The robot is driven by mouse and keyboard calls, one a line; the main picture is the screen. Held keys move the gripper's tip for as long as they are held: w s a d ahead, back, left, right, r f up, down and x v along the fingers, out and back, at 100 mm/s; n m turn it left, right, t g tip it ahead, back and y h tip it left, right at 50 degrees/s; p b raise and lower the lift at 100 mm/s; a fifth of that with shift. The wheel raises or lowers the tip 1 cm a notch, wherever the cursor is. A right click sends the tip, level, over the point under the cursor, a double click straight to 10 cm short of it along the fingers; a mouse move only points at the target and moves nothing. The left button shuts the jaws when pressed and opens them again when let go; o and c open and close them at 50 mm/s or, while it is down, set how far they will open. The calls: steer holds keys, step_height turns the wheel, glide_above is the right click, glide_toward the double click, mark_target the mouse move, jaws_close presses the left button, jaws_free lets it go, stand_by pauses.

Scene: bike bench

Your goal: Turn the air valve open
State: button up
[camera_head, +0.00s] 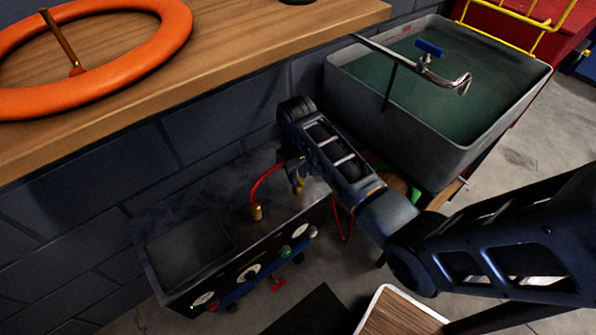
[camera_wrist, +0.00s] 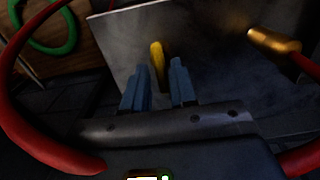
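A yellow lever (camera_head: 299,184), which looks like the air valve's handle, shows beside my gripper (camera_head: 294,168) at the back right of a dark air unit (camera_head: 190,300). In the wrist view the same yellow lever (camera_wrist: 158,62) stands nearly upright, seen through the gap between the two blue fingers of my gripper (camera_wrist: 160,86). The fingers are apart, one on each side of the lever in the picture. I cannot tell whether either touches it. The lever's base is hidden, and my arm covers part of the unit's right end.
A brass fitting (camera_wrist: 274,40) with a red hose (camera_head: 262,182) stands near the lever. Gauges and a small red knob (camera_head: 277,284) line the unit's front. A wooden bench (camera_head: 235,40) with an orange ring (camera_head: 170,45) is behind. A water-filled grey tank (camera_head: 345,90) stands right.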

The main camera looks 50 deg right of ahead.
jaws_close()
steer(key=shift+r+p, duration=0.1)
steer(key=shift+p, duration=0.25)
steer(key=shift+r+n+p, duration=0.1)
steer(key=shift+n+p, duration=0.8)
steer(key=shift+n, duration=0.2)
steer(key=n+p, duration=0.3)
steer(key=n, duration=0.1)
steer(key=n+p, duration=0.3)
steer(key=n, duration=0.2)
steer(key=shift+n, duration=0.4)
steer(key=n+p, duration=0.1)
steer(key=n, duration=0.3)
steer(key=shift+n+p, duration=0.3)
steer(key=shift+p, duration=0.05)
steer(key=shift+o, duration=1.3)
jaws_free()
steer(key=shift+f, duration=0.2)
